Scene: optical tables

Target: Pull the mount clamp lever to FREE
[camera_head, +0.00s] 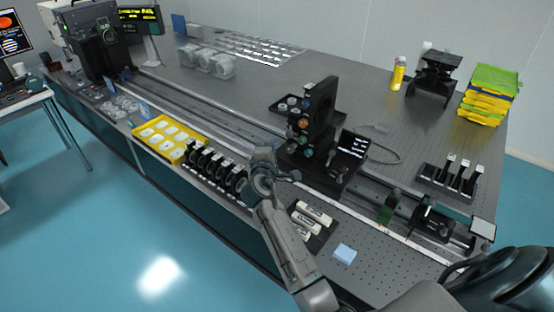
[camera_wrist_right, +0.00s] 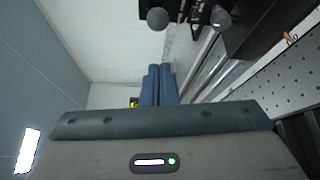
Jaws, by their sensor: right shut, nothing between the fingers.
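The black optical mount (camera_head: 322,110) stands upright on a carriage on the long rail, in the middle of the table. It carries several knobs, one of them orange (camera_head: 303,123). I cannot make out which part is the clamp lever or how it is set. My right gripper (camera_head: 264,166) is to the left of the mount's base, over the front side of the table. In the right wrist view its two blue-grey fingers (camera_wrist_right: 159,85) lie together with nothing between them. Beyond the fingertips are two dark round knobs, a left one (camera_wrist_right: 157,18) and a right one (camera_wrist_right: 220,18). My left gripper is not in view.
A row of black mounted optics (camera_head: 215,170) and a yellow tray (camera_head: 163,139) lie left of my right gripper. A screen panel (camera_head: 353,145) stands beside the mount.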

